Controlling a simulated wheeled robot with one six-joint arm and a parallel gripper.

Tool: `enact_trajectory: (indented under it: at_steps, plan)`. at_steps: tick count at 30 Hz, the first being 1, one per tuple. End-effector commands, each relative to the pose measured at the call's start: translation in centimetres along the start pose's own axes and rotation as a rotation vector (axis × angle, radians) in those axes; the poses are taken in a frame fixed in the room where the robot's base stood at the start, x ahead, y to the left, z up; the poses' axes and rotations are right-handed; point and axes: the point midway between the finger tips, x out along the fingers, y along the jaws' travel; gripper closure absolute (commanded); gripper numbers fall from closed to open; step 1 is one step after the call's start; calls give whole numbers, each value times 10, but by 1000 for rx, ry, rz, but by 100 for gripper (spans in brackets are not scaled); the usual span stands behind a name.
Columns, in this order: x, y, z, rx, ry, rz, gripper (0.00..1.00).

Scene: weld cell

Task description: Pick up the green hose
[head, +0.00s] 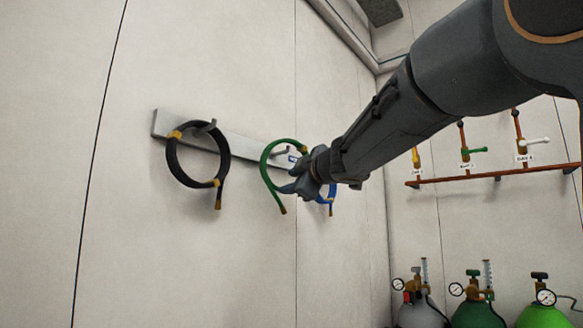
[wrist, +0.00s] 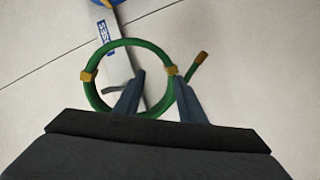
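The green hose (head: 266,168) is a coiled ring hanging on the wall rack, with a loose brass-tipped end pointing down. In the wrist view the green hose (wrist: 128,43) shows as a ring with two yellow-brown bands and its loose end at right. My gripper (head: 288,186) is at the right side of the ring, hiding part of it. In the wrist view my gripper (wrist: 159,77) is open, with its two fingers apart over the ring's right side. One band lies near the right fingertip. I cannot tell whether a finger touches the hose.
The pale wall rack (head: 240,145) also holds a black hose (head: 171,165) at left and a blue hose (head: 331,194), partly hidden behind my arm. Valve pipes (head: 470,175) are on the right wall. Gas cylinders (head: 475,313) stand below at right.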

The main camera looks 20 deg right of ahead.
Motion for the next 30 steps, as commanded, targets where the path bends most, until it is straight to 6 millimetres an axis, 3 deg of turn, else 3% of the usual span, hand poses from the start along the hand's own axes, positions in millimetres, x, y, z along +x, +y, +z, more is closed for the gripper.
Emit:
enact_trajectory:
  at_steps: [11, 20, 30]
  plan:
    - [33, -2, -7, -10, 12, -5, 63]
    - [72, -7, -6, -9, 9, -3, 63]
    - [77, -7, -5, -10, 8, -1, 63]
